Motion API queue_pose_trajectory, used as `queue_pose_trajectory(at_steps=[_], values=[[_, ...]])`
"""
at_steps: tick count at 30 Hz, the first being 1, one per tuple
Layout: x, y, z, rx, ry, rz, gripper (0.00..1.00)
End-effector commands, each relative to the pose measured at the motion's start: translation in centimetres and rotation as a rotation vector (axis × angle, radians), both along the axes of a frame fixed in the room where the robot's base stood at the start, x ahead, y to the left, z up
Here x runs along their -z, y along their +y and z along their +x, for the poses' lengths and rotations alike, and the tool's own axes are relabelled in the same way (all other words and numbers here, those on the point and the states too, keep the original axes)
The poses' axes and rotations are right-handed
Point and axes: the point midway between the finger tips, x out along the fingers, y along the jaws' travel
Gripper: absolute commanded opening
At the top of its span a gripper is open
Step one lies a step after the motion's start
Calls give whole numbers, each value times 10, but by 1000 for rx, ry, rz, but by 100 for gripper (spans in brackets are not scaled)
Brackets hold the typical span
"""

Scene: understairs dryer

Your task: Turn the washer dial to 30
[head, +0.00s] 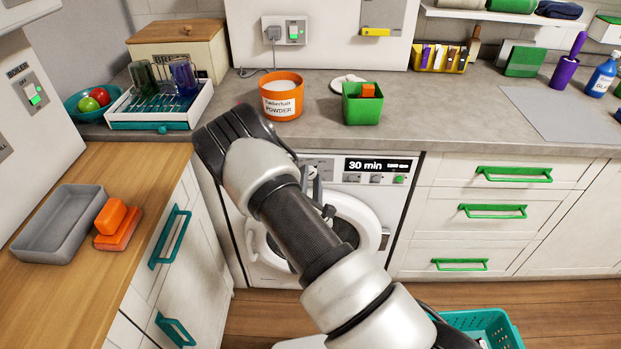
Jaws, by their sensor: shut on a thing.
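The white washer (404,215) stands under the grey counter, with its round door behind my arm. Its display (378,165) reads "30 min", with small buttons and a green one below. The washer dial cannot be made out; my arm and gripper cover the left part of the panel. My gripper (314,178) is at the panel, left of the display, mostly hidden behind my arm. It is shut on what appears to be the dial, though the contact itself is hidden.
An orange powder tub (282,103) and a green box (362,108) stand on the counter above the washer. A dish rack (160,116) is at the left. Green-handled drawers (500,240) are at the right. A teal basket (490,322) is on the floor.

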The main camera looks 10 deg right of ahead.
Motion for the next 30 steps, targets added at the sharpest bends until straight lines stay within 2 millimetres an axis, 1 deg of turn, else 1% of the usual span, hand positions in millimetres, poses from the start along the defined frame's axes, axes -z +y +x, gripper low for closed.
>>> queue_pose_trajectory(at_steps=[15,16,18,26,30], values=[[1,1,0,-1,-2,20,8],[1,1,0,-1,-2,20,36],[1,1,0,-1,-2,19,47],[1,0,0,-1,-4,19,48],[1,2,-6,-1,-2,19,48]])
